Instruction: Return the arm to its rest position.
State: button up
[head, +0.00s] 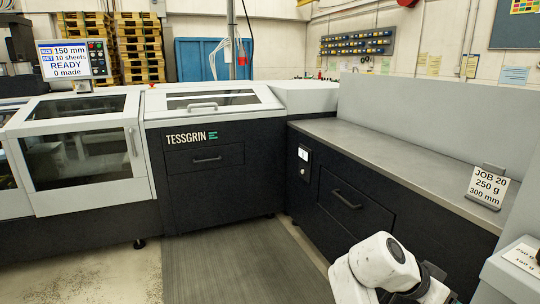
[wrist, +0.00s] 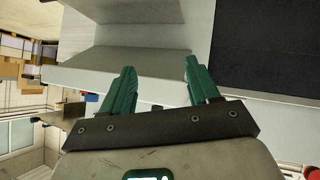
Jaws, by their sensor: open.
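My gripper (wrist: 160,64) shows in the wrist view with its two green fingers spread apart. It is open, and nothing is between the fingers. In the head view my white arm (head: 380,265) is folded low at the bottom right, in front of the dark counter front. The fingers cannot be made out in the head view.
A grey counter (head: 390,150) runs along the right, with a job card (head: 488,187) reading 250 g, 300 mm on it. The TESSGRIN machine (head: 208,150) stands ahead. A screen (head: 69,60) reads READY, 0 made. Grey floor matting (head: 230,265) lies clear.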

jog(key=s+f+n+y+p, duration=0.25)
jog(key=s+f+n, duration=0.25)
jog(key=s+f, duration=0.35)
jog(key=s+a+f+n+y+p, duration=0.1)
jog(key=s+a+f+n+y, duration=0.1)
jog(key=s, duration=0.5)
jog(key=s+a+f+n+t+y+p, duration=0.1)
jog(key=s+a+f+n+y+p, duration=0.1)
jog(key=s, duration=0.6)
jog(key=s+a+f+n+y+p, duration=0.1)
jog(key=s+a+n+y, duration=0.3)
jog(key=s, duration=0.3)
jog(key=shift+s+a+f+n, duration=0.25)
jog(key=shift+a+f+n, duration=0.15)
jog(key=shift+a+n, duration=0.15)
